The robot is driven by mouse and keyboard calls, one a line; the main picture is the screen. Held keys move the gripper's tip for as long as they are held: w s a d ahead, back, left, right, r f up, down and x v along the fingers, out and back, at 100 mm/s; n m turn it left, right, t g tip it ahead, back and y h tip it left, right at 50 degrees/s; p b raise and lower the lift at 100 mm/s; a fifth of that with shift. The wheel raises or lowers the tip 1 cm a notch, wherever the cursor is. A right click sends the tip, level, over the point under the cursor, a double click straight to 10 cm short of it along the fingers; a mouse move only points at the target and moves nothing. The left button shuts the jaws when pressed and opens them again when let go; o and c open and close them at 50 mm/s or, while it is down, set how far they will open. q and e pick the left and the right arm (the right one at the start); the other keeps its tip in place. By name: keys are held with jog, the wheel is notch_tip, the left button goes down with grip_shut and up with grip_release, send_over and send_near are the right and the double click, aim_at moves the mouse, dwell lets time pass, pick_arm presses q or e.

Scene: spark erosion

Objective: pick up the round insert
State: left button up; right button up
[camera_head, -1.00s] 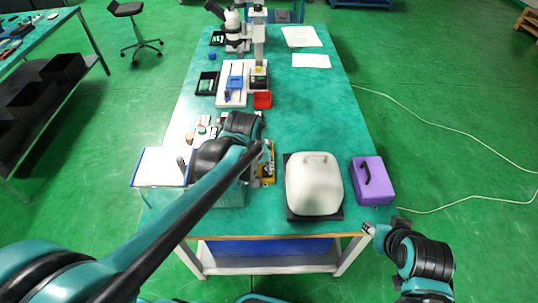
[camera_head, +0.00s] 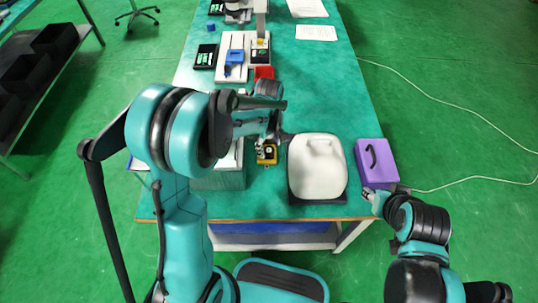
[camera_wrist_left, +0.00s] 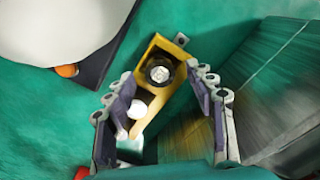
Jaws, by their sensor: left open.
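A yellow holder (camera_wrist_left: 172,47) lies on the green table and also shows in the head view (camera_head: 263,161). On it are a dark round piece with a shiny centre (camera_wrist_left: 160,72) and a smaller white round piece (camera_wrist_left: 137,109) nearer the wrist. I cannot tell for certain which one is the round insert. My left gripper (camera_wrist_left: 160,78) is open above the holder, with one finger on each side of it and nothing held. In the head view my left gripper (camera_head: 267,143) partly covers the holder. My right gripper (camera_head: 371,193) is near the table's front right corner; its jaws are too small to read.
A white domed cover (camera_head: 318,165) on a dark base stands right of the holder, with a purple case (camera_head: 376,160) beyond it. A green box (camera_head: 222,180) is close on the left. A red bin (camera_head: 263,73) is farther back. The table's middle right is clear.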

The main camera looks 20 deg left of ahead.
pick_arm(q)
notch_tip(320, 180, down, 2)
jog(key=shift+f, duration=0.1)
pick_arm(e)
jog(key=shift+f, duration=0.45)
pick_arm(q)
grip_shut()
